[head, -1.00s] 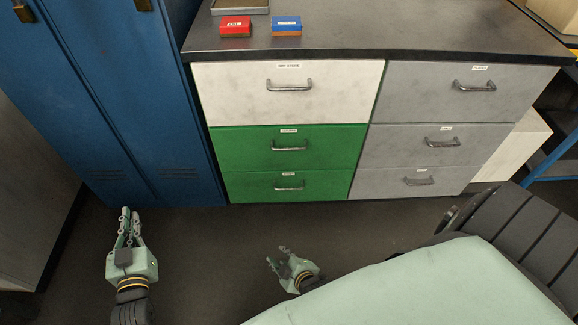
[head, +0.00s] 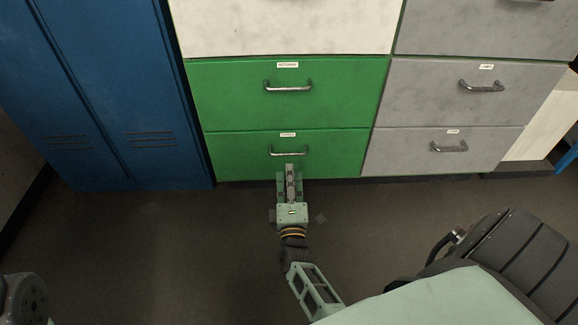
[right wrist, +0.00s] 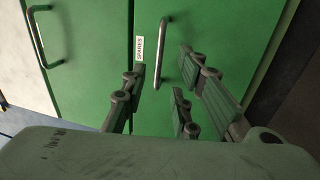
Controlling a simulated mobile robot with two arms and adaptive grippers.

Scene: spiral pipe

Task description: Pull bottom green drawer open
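The bottom green drawer (head: 238,158) is shut, flush with the drawer above it. Its metal bar handle (head: 289,153) shows in the head view, and the handle also shows in the right wrist view (right wrist: 161,52) beside a small white label. My right gripper (head: 290,172) is just in front of this handle, low over the floor. In the right wrist view its fingers are spread apart, with the handle seen in the gap between them. I see no finger closed on the handle. My left gripper is out of view; only a piece of my left arm shows at the lower left.
The upper green drawer (head: 230,95) with its own handle (head: 288,86) sits directly above. Grey drawers (head: 420,150) stand to the right and blue lockers (head: 110,110) to the left. The dark floor (head: 180,240) in front is clear.

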